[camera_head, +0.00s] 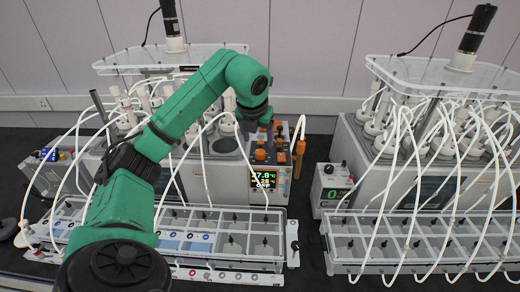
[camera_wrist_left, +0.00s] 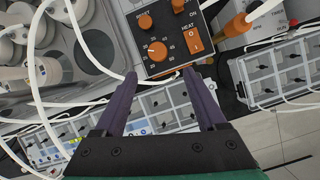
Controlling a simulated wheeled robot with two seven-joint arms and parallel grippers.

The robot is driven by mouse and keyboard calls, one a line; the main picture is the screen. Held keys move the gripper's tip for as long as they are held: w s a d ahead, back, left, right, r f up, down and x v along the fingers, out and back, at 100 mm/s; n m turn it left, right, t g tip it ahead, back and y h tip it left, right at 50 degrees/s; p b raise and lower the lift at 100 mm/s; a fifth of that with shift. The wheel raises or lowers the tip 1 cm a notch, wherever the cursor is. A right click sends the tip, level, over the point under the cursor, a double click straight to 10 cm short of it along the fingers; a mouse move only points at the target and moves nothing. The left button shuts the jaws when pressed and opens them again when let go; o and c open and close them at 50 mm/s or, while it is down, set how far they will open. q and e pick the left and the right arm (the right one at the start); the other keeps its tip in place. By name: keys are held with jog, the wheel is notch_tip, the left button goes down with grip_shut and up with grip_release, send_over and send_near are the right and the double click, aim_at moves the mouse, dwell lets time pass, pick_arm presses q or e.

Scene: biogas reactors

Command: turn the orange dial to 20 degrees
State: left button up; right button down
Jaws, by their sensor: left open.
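The orange dial (camera_wrist_left: 157,51) sits on a dark control panel with a printed number scale around it. A small white mark shows on its left side. My left gripper (camera_wrist_left: 161,76) is open, with a dark purple finger on either side and nothing between them. Its fingertips appear just short of the dial, which lies roughly in line with the gap. In the head view, my left gripper (camera_head: 256,125) hangs above the reactor's control box. My right gripper is not in view.
An orange heat switch (camera_wrist_left: 193,40) and another orange knob (camera_wrist_left: 145,22) sit close to the dial. The box display (camera_head: 263,178) shows about 27.8. White tubes (camera_head: 205,165) loop around the box. A compartment tray (camera_head: 285,265) stands in front. A second reactor is at right.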

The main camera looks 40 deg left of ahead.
aim_at(260, 152)
pick_arm(q)
jog(key=x, duration=0.3)
jog(key=p+x, duration=0.1)
jog(key=x, duration=0.1)
jog(key=shift+w+a, duration=0.3)
jog(key=shift+a, duration=0.1)
jog(key=x, duration=0.3)
jog(key=shift+w+a+p, duration=0.1)
jog(key=shift+w+p, duration=0.1)
jog(key=shift+p, duration=0.2)
jog(key=shift+f, duration=0.1)
jog(key=shift+s+d, duration=0.2)
jog(key=shift+d, duration=0.05)
jog(key=shift+c, duration=1.2)
jog(key=shift+a, duration=0.1)
grip_shut()
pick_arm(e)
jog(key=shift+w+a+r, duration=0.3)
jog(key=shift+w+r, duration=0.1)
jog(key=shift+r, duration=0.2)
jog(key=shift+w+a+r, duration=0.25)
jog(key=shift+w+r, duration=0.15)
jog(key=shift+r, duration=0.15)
